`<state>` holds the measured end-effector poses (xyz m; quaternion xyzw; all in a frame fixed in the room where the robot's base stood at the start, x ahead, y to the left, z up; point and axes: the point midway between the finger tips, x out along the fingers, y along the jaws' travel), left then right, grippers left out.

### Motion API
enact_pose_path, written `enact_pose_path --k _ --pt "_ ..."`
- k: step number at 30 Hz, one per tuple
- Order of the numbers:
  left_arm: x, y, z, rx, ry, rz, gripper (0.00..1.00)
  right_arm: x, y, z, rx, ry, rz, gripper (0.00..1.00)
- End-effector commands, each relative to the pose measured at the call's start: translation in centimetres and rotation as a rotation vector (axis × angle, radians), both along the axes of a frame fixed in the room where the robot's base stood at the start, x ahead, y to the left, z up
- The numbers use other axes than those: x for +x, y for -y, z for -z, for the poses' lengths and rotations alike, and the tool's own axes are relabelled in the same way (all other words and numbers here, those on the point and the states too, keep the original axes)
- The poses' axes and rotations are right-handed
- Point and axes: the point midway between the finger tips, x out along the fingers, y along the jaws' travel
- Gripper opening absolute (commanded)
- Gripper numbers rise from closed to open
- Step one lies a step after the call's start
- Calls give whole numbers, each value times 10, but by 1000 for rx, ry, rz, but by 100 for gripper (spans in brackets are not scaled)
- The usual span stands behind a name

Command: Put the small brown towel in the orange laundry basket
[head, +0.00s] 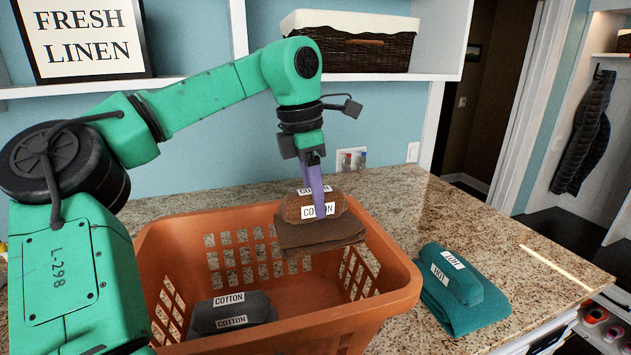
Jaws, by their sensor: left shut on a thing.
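The small brown towel (337,231) is a folded bundle with white COTTON labels. My left gripper (318,205) is shut on it from above and holds it up over the orange laundry basket (396,299), near the basket's back right side. The towel hides part of the far rim. The basket stands on the granite counter, and a dark grey folded bundle (232,310) with COTTON labels lies inside it. My right gripper is not in view.
A teal folded bundle (465,300) labelled HOT lies on the counter (535,265) right of the basket. A shelf above holds a dark wicker basket (350,48) with a white liner and a FRESH LINEN sign (84,36). The counter behind the orange basket is mostly clear.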

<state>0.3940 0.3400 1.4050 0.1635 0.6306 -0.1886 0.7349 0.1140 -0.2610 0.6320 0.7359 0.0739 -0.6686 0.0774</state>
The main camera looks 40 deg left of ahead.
Motion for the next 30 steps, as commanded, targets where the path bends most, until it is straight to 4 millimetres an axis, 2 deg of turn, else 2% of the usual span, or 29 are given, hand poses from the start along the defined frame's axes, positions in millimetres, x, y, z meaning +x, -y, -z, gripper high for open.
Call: enact_pose_path --k 5,15,20,27,28,30 --pt "0 0 31 -4 -1 3 0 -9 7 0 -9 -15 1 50" --pt "0 0 86 -3 0 1 0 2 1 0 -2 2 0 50" --pt "0 0 98 -2 1 2 0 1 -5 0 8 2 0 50" --pt "0 0 100 0 1 1 0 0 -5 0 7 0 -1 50" --pt "0 0 99 0 1 1 59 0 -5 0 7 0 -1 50" --pt "0 0 99 0 1 1 86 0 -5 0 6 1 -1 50"
